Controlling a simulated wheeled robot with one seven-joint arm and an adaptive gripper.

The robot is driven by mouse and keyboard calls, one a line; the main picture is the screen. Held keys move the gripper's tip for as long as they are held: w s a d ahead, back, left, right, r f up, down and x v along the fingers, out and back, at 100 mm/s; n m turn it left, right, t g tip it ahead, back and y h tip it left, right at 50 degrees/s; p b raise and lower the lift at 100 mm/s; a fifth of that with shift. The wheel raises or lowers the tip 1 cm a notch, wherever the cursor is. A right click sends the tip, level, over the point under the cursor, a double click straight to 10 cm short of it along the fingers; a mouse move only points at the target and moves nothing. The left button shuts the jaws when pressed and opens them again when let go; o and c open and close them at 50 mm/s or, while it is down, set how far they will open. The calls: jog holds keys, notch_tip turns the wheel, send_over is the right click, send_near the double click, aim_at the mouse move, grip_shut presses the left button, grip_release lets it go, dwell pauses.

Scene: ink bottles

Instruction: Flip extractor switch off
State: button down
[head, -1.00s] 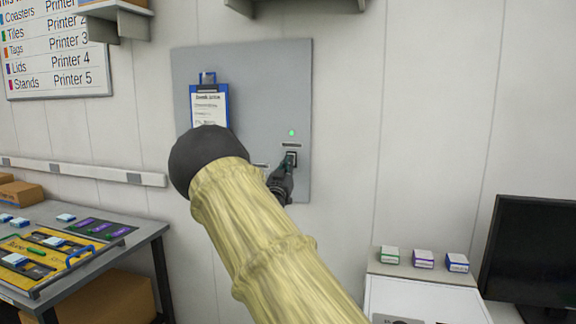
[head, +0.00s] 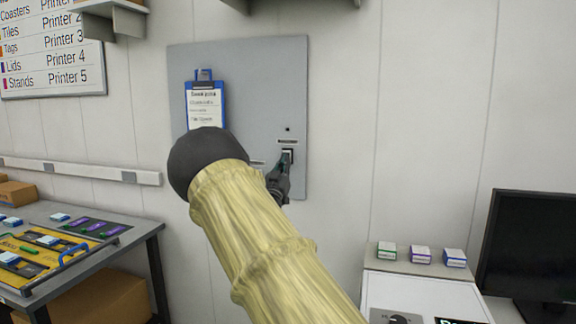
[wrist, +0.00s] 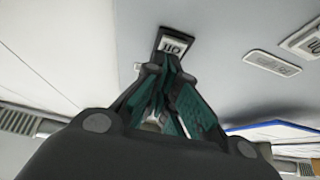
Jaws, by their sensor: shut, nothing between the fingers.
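The extractor switch (head: 287,154) is a small dark-framed rocker on the grey wall panel (head: 240,75). Its light rocker face also shows in the wrist view (wrist: 176,46). A small indicator lamp (head: 288,129) above it is dark. My gripper (head: 284,166) is shut and empty, with its fingertips right at the lower part of the switch. In the wrist view my gripper (wrist: 160,66) has its tips together just below the rocker; whether they touch it I cannot tell. My arm hides the lower left of the panel.
A blue clipboard (head: 205,106) hangs on the panel left of the switch. A second switch (wrist: 305,38) and a label plate (wrist: 271,63) show at right in the wrist view. A table (head: 85,223) stands at left, a monitor (head: 530,250) at right. The wall right of the panel is clear.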

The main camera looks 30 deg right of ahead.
jog(key=f+b+v, duration=0.1)
jog(key=v, duration=1)
jog(key=shift+f+b, duration=0.2)
jog(key=shift+b, duration=0.15)
jog(key=shift+w+a, duration=0.1)
jog(key=shift+w, duration=0.05)
jog(key=shift+f, duration=0.1)
